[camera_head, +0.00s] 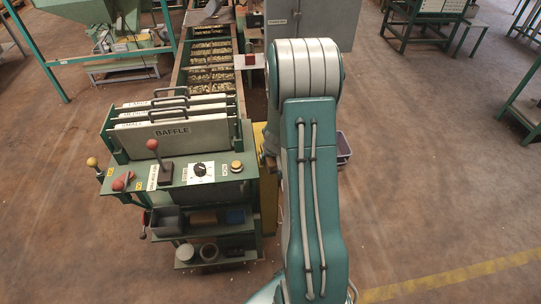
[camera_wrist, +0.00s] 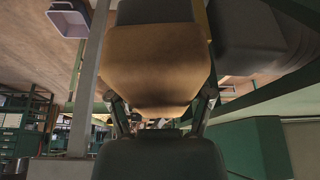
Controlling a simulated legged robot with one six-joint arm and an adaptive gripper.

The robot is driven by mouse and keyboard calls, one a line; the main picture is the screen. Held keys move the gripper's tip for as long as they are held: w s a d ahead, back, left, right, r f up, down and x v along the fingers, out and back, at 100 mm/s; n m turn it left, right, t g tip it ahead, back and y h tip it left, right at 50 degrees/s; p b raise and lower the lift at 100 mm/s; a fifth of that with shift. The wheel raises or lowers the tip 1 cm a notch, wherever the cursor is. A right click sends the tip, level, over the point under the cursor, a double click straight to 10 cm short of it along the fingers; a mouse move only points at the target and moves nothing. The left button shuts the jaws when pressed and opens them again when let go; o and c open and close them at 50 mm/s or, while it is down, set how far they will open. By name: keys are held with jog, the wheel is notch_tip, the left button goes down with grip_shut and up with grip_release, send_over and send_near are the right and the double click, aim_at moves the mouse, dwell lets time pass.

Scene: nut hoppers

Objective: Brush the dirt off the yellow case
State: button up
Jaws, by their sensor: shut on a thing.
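My gripper (camera_wrist: 161,98) shows in the wrist view, with a finger on each side of a broad tan block (camera_wrist: 158,62) that looks like the wooden body of a brush. It is shut on this brush. A dark part lies beyond the block at the top edge; I cannot tell whether it is bristles. In the head view my arm hides the gripper and the brush. A yellow panel (camera_head: 268,203), possibly the yellow case, stands at the right side of the green machine, partly behind my arm. No dirt can be made out on it.
The green machine (camera_head: 190,178) with BAFFLE plates (camera_head: 178,134), levers and a dial stands left of my arm. A long nut trough (camera_head: 210,72) runs behind it. A purple bin (camera_head: 344,149) sits on the floor just right of my arm.

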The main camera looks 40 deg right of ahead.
jog(key=shift+d+f, duration=0.15)
